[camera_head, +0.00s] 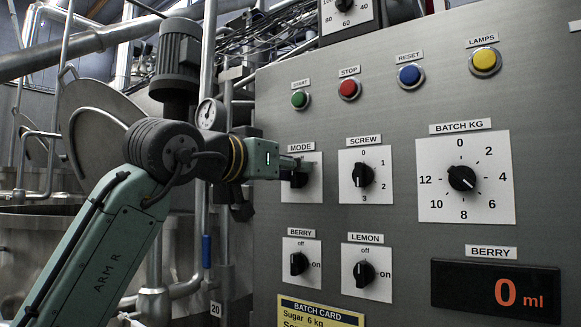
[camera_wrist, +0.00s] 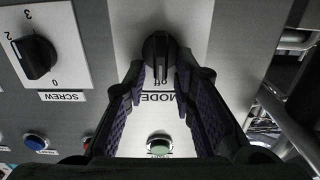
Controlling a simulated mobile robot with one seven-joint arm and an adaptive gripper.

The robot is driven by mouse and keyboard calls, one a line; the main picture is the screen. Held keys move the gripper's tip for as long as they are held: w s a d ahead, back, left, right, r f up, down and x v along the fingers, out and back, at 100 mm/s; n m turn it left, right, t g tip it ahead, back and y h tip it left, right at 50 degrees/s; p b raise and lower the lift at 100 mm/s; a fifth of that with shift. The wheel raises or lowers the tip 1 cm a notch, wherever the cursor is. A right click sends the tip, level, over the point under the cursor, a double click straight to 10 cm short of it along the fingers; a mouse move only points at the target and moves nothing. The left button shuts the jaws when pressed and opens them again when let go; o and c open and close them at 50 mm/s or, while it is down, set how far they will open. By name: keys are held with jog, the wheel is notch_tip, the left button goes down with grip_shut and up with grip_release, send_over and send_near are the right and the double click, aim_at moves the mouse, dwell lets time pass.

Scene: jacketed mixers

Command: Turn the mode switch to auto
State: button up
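The mode switch is a black knob (camera_head: 299,180) on a white plate under the MODE label, partly hidden behind my gripper in the head view. In the wrist view, which is upside down, the knob (camera_wrist: 160,48) stands between my fingertips. Its white pointer line points toward the "off" mark. The auto mark is not visible. My gripper (camera_wrist: 160,68) is open, with one purple-padded finger on each side of the knob. A narrow gap seems to show beside the knob; contact is not clear. In the head view my gripper (camera_head: 296,165) reaches the panel from the left.
The SCREW knob (camera_head: 363,175) is close to the right of the mode switch. The green start button (camera_head: 299,99) is above it and the BERRY knob (camera_head: 299,263) below. Pipes, a gauge (camera_head: 210,114) and a motor (camera_head: 176,60) stand left of the panel.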

grip_shut()
jog(key=shift+r+m+p, duration=0.1)
jog(key=shift+m+p, duration=0.2)
jog(key=shift+p, duration=0.05)
jog(key=m+p, duration=0.1)
jog(key=m, duration=0.1)
jog(key=m+p, duration=0.2)
jog(key=m, duration=0.1)
jog(key=d+m+p, duration=0.1)
jog(key=m, duration=0.2)
jog(key=shift+s+f, duration=0.35)
jog(key=shift+m, duration=0.3)
dwell(0.3)
jog(key=shift+o, duration=1.1)
grip_release()
